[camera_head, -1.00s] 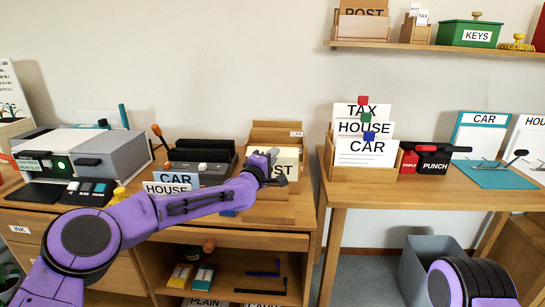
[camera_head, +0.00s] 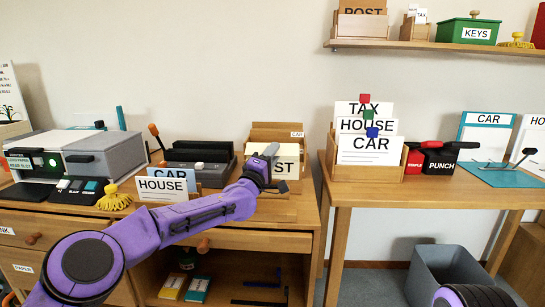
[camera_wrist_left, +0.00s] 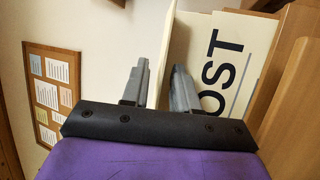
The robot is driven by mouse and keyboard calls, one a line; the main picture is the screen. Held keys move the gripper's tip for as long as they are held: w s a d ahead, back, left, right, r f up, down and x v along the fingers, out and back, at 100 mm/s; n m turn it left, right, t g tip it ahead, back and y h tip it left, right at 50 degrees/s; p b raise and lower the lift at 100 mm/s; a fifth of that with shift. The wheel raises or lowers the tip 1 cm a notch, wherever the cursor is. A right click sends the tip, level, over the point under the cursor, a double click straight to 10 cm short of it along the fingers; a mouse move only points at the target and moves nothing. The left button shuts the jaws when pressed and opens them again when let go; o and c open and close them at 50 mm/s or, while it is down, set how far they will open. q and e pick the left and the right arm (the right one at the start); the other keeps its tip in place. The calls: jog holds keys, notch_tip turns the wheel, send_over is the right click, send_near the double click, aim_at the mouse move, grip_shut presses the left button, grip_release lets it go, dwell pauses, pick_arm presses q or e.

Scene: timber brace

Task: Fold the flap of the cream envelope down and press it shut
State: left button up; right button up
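A cream panel marked POST (camera_head: 287,158), likely the cream envelope, stands upright in a wooden rack (camera_head: 278,132) on the left desk. In the left wrist view the cream sheet (camera_wrist_left: 240,35) fills the right side, with its lettering turned sideways. I cannot make out which part is the flap. My left gripper (camera_head: 277,167) is at the front left of this panel and covers part of its lettering. In the left wrist view its fingers (camera_wrist_left: 160,72) are apart, with a pale sheet edge showing between them. Contact is unclear. My right gripper is out of view.
HOUSE (camera_head: 162,190) and CAR cards stand left of the rack, beside a black-topped grey device (camera_head: 198,165) and a yellow brush (camera_head: 115,199). The right table holds a card rack (camera_head: 410,162) and a punch (camera_head: 440,161). A grey bin (camera_head: 450,270) stands below.

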pick_arm(q)
jog(key=v, duration=1)
jog(key=shift+s, duration=0.25)
jog(key=shift+c, duration=0.3)
